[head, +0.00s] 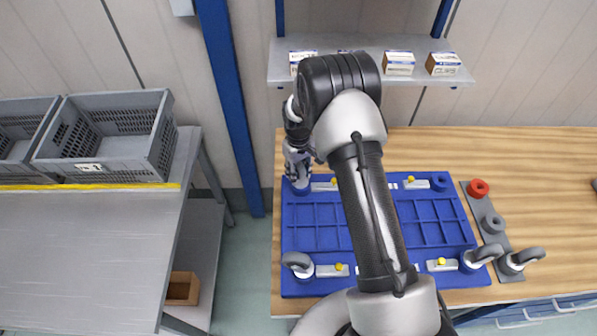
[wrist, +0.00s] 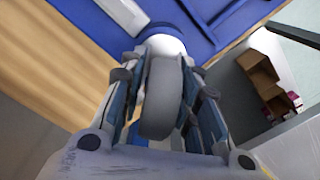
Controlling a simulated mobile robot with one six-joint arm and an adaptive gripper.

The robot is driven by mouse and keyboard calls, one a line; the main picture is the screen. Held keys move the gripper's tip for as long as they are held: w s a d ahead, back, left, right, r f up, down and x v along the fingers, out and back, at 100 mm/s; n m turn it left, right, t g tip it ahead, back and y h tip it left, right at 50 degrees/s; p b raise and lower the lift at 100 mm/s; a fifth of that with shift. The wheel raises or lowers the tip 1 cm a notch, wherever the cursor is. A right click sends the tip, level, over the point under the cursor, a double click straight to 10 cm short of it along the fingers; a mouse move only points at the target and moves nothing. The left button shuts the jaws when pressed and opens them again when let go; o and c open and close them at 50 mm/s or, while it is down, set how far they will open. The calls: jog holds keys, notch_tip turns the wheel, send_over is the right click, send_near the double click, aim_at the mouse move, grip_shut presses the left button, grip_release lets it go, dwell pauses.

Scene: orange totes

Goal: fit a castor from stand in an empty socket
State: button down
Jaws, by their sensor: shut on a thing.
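My gripper (head: 297,165) is at the far left corner of the blue base (head: 318,240). In the wrist view my gripper (wrist: 160,105) is shut on a castor with a grey wheel (wrist: 160,95) and white housing. The castor's lower end meets the blue socket (wrist: 168,32); how deep it sits cannot be told. The far right socket (head: 439,182) is empty. Castors stand in the near left (head: 298,264) and near right (head: 479,257) corners. The grey stand (head: 503,239) on the right holds another castor (head: 521,260).
A shelf (head: 425,79) with small boxes hangs behind the wooden bench (head: 550,190). A grey table with crates (head: 158,135) stands left, across a floor gap. My arm hides the base's middle.

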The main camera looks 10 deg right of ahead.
jog(key=c, duration=1.1)
grip_release()
notch_tip(320, 180, up, 12)
